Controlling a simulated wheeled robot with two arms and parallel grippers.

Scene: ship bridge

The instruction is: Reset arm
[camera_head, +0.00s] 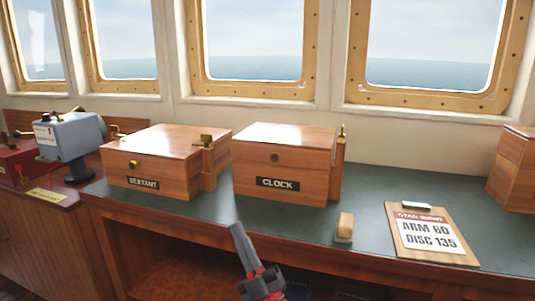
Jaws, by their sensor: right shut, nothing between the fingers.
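My right gripper (244,252) shows at the bottom middle, in front of the desk's front edge. Its dark grey fingers are shut together, with nothing between them, and point up and slightly left. Red parts show at the finger bases. It is apart from the boxes. My left gripper is out of view.
A green-topped desk (300,220) holds closed wooden boxes labelled SEXTANT (150,165) and CLOCK (285,165). A small tan block (345,226) and a clipboard (431,234) reading "ARM 60 DISC 135" lie to the right. A grey-blue device (70,137) stands left. Another wooden box (513,170) is far right.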

